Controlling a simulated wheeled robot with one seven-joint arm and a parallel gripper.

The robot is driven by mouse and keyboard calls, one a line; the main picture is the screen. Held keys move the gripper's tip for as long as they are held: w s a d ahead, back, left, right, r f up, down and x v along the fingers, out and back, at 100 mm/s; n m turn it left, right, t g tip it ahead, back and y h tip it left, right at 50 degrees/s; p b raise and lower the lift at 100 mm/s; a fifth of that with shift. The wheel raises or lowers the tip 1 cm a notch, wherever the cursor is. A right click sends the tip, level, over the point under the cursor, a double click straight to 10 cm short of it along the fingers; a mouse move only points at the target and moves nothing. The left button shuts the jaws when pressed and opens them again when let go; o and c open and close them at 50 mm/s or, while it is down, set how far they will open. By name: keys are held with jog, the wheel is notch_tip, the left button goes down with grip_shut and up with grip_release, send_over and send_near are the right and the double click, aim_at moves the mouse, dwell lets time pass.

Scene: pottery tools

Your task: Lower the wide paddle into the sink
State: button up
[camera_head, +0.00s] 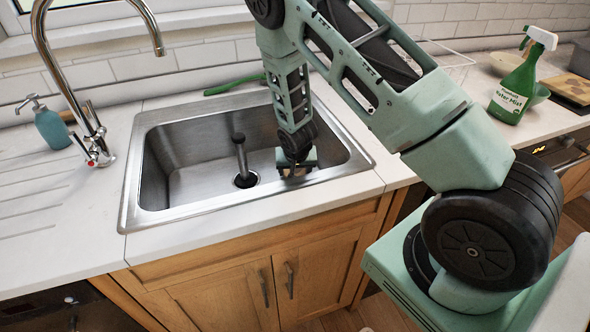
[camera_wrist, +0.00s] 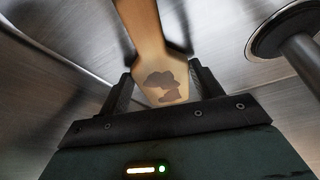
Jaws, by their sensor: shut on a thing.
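The stainless steel sink (camera_head: 190,150) is set in the white counter. My gripper (camera_head: 296,168) is down inside the right part of the basin. In the wrist view, my gripper (camera_wrist: 165,85) is shut on the wide paddle (camera_wrist: 152,48), a pale wooden piece with a dark brown stain. The paddle narrows away from the fingers toward the top of the wrist view. In the head view the paddle is mostly hidden by my gripper, and I cannot tell whether it touches the sink floor.
A dark-topped post (camera_head: 240,150) stands at the drain (camera_head: 246,180), left of my gripper. The faucet (camera_head: 97,145) and a blue soap dispenser (camera_head: 50,127) are left of the sink. A green tool (camera_head: 233,85) lies behind it. A green spray bottle (camera_head: 515,90) stands far right.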

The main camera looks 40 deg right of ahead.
jog(key=o, duration=1.1)
jog(key=v, duration=1.7)
jog(key=shift+r, duration=0.2)
jog(key=shift+s, duration=0.1)
jog(key=s+a+r+n+y, duration=0.1)
jog(key=s+a+r+n, duration=0.1)
jog(key=a, duration=0.3)
jog(key=s+a+r+n+g+y, duration=0.1)
jog(key=s+a+r+n, duration=0.1)
jog(key=s+a, duration=0.3)
jog(key=s+a+r+n+g+y, duration=0.1)
jog(key=s+a+r+n, duration=0.1)
jog(key=s+a, duration=0.2)
jog(key=shift+a+n, duration=0.4)
jog(key=shift+a, duration=1.25)
jog(key=s+a+r+n+g, duration=0.1)
jog(key=s+a+r+n, duration=0.1)
jog(key=s, duration=0.5)
jog(key=s+a+r+n, duration=0.2)
jog(key=s+a+n, duration=0.1)
jog(key=s+n, duration=0.2)
jog(key=shift+s+a+r+g, duration=0.25)
jog(key=shift+s+g, duration=0.15)
jog(key=shift+s, duration=0.65)
